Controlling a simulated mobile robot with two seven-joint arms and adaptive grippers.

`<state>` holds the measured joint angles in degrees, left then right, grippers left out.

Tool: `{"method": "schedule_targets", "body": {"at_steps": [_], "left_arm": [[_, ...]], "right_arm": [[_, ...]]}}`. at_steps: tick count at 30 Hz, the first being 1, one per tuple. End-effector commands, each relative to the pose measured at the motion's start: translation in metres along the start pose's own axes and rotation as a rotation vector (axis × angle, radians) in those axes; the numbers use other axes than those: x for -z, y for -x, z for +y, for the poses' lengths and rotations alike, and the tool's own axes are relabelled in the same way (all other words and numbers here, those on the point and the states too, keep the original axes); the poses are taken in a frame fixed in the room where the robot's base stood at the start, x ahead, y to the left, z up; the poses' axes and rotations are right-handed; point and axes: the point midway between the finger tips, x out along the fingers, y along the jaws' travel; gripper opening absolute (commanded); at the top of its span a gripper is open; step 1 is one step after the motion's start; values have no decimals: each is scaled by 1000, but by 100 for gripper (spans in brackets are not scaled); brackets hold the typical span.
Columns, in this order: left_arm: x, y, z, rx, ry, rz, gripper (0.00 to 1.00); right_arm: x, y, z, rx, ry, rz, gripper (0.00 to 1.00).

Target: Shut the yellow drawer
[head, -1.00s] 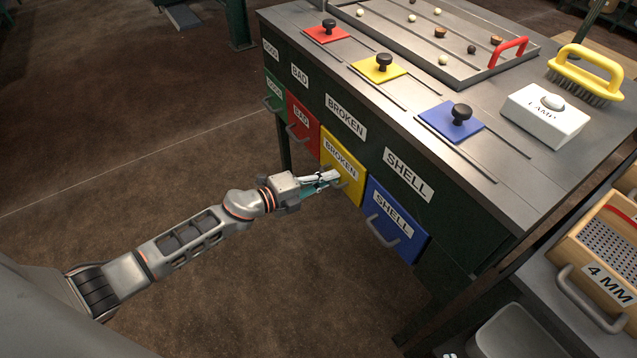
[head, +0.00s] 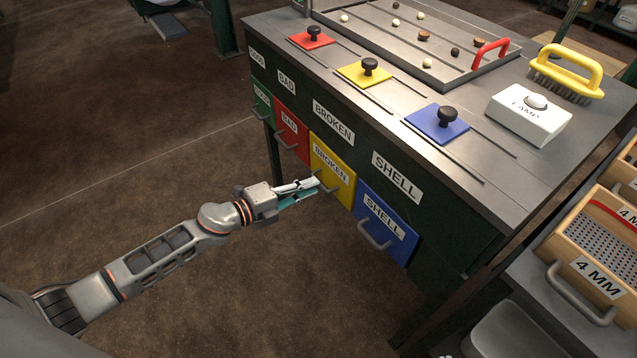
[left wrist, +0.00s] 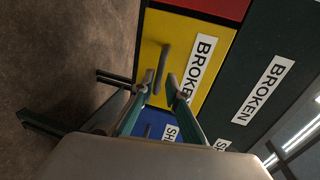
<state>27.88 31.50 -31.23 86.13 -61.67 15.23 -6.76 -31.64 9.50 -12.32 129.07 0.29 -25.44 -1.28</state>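The yellow drawer (head: 340,182), labelled BROKEN, is in the bench front between the red and blue drawers. Its front looks about level with theirs; I see no clear gap behind it. In the left wrist view the yellow front (left wrist: 215,30) fills the upper middle, with its grey bar handle (left wrist: 162,68) just ahead of the fingertips. My left gripper (head: 316,189) is just in front of the handle. Its two fingers (left wrist: 160,80) stand apart with nothing held between them. Whether a fingertip touches the handle is unclear. My right gripper is not in view.
The red drawer (head: 291,135) and the blue drawer (head: 384,222), with its protruding handle, flank the yellow one. Above are the bench top with knobbed slides, a lamp switch box (head: 528,116) and a brush (head: 567,72). The floor left of the bench is clear.

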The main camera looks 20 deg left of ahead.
Motion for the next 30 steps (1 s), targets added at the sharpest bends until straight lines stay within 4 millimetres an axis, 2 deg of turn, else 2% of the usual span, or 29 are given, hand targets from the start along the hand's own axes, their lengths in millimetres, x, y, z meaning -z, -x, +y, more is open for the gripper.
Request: {"method": "schedule_targets", "body": {"at_steps": [1, 6, 12, 18, 30], "left_arm": [[0, 13, 2, -3, -2, 0, 14], [0, 47, 2, -3, -2, 0, 14], [0, 71, 1, -2, -2, -2, 14], [0, 78, 0, 0, -1, -1, 14], [0, 78, 0, 0, -2, -1, 14]], "right_arm": [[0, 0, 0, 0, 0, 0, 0], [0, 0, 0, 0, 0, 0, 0], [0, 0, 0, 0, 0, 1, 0], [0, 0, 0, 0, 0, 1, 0], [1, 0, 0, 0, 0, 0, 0]]}}
